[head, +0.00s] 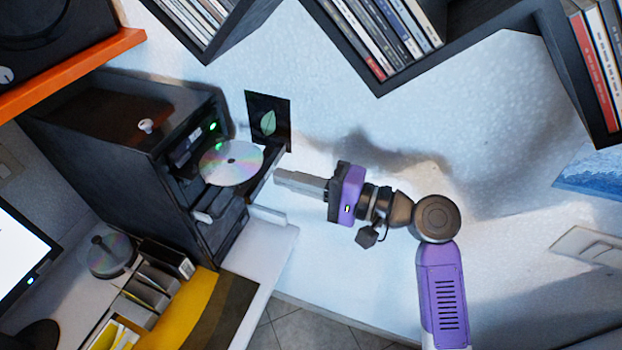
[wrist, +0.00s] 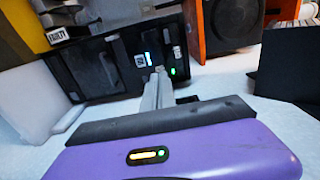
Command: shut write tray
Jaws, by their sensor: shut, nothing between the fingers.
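A black disc tower (head: 120,125) stands on the left in the head view; its front also shows in the wrist view (wrist: 95,72). A tray (head: 264,181) is out from its front, with a shiny disc (head: 231,163) lying on it. The disc hides most of the tray. My purple gripper (head: 277,178) is shut and empty, with its fingertips close to the tray's outer end. I cannot tell if they touch. In the wrist view my gripper (wrist: 158,76) points toward the tower's front, where small lights glow. The disc is not clearly visible there.
A black card with a leaf (head: 268,117) stands just behind the tray. Wall shelves with cases (head: 385,30) hang above. A disc spindle (head: 107,252) and a sorter (head: 140,292) lie below left. A box labelled FAULTY (wrist: 57,36) shows in the wrist view.

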